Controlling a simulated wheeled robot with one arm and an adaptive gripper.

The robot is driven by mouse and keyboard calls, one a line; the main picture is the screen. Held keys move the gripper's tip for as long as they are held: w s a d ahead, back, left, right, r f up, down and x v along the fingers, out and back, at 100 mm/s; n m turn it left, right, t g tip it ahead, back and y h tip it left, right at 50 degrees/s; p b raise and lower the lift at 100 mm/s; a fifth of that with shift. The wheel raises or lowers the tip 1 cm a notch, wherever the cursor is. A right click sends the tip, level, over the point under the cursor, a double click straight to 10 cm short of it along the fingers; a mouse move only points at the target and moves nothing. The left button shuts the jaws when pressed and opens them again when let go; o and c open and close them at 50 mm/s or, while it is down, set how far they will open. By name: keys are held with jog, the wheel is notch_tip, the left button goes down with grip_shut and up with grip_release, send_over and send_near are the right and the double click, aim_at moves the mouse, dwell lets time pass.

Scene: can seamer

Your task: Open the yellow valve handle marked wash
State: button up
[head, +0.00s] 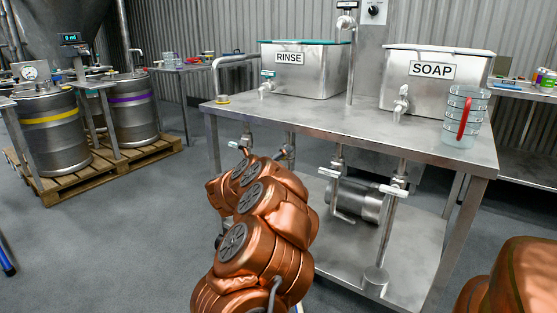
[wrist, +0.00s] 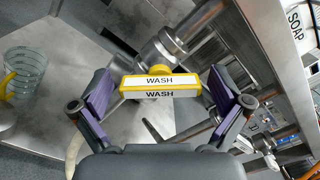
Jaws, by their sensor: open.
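The yellow valve handle (wrist: 160,84) with two WASH labels shows in the middle of the wrist view. It is a crosswise bar in front of a metal pipe fitting (wrist: 163,47). My gripper (wrist: 160,103) is open, with one purple-padded finger at each end of the handle. The fingers straddle the handle, and I cannot tell whether either pad touches it. In the head view my copper arm hides my gripper, and I do not see the yellow handle there.
A steel table (head: 335,125) carries the RINSE tank (head: 305,80), the SOAP tank (head: 432,95) and a clear jug with a red handle (head: 464,120). White-handled valves (head: 394,191) and pipes hang below the tabletop. Kegs (head: 53,130) stand on a pallet at left.

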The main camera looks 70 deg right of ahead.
jog(key=c, duration=1.1)
jog(key=shift+r+n+p, duration=0.1)
jog(key=shift+n+p, duration=0.2)
jog(key=n+p, duration=0.3)
jog(key=shift+w+r, duration=0.1)
jog(key=shift+w, duration=0.05)
jog(key=n+p, duration=0.4)
jog(key=shift+p, duration=0.4)
jog(key=shift+f+n+p, duration=0.2)
jog(key=shift+n+p, duration=0.15)
jog(key=shift+n, duration=0.25)
jog(key=shift+f, duration=0.15)
